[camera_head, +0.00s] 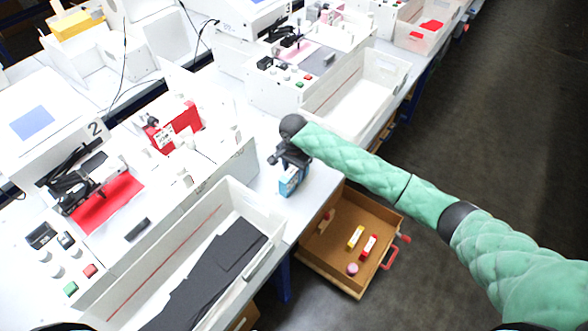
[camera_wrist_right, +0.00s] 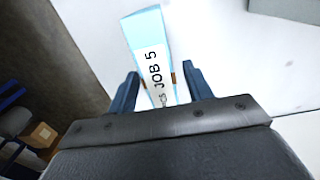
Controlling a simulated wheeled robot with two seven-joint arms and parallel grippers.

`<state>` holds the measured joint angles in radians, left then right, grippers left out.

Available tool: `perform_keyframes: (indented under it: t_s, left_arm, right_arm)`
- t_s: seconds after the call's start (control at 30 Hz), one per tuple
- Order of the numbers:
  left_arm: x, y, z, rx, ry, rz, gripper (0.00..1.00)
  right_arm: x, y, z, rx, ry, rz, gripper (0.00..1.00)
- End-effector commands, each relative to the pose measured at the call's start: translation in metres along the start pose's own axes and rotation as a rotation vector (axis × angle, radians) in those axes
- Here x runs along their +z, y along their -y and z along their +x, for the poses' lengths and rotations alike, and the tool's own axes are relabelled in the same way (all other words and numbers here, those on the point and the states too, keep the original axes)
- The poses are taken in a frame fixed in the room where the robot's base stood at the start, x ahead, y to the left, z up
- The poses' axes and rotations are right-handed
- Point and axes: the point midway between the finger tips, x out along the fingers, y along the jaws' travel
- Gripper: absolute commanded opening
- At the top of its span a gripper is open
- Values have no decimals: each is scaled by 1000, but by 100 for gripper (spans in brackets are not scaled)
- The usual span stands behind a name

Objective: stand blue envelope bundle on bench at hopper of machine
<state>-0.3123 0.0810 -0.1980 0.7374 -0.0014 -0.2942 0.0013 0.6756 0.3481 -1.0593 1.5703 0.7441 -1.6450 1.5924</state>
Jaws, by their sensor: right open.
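The blue envelope bundle (camera_head: 291,182) stands on the white bench (camera_head: 262,196), near its front edge above an open drawer. In the right wrist view the bundle (camera_wrist_right: 150,50) is light blue with a white label reading "JOB 5". My right gripper (camera_head: 290,160) is over the bundle from above. Its two dark blue fingers (camera_wrist_right: 160,73) are open, one on each side of the bundle; I cannot tell whether they touch it. The machine marked 2 (camera_head: 75,135) stands left of the bundle, with a red sheet (camera_head: 108,203) on it. I cannot tell which part is its hopper. My left gripper is not in view.
A white tray (camera_head: 262,215) with dark sheets stands in front of machine 2. An open brown drawer (camera_head: 335,250) holding small items juts out below the bench. Another machine (camera_head: 275,92) and a white tray (camera_head: 398,72) stand beyond. The floor at right is clear.

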Motion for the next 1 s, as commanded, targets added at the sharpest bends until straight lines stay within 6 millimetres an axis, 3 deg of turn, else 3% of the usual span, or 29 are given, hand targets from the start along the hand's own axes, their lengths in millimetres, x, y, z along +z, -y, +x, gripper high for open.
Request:
perform_keyframes:
  t_s: [0.17, 0.27, 0.4, 0.63, 1.0]
  left_arm:
    - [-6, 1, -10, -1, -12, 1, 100]
    - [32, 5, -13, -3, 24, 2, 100]
    - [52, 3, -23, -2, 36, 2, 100]
    - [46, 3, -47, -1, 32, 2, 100]
    - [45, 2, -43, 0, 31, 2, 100]
  right_arm:
    - [0, 0, -12, -1, 0, 0, 51]
    - [0, 0, -22, -1, 0, 1, 51]
    - [0, 0, -35, -1, 0, 1, 51]
    - [0, 0, -58, 0, 1, 0, 51]
    - [0, 1, -112, -1, 0, 0, 51]
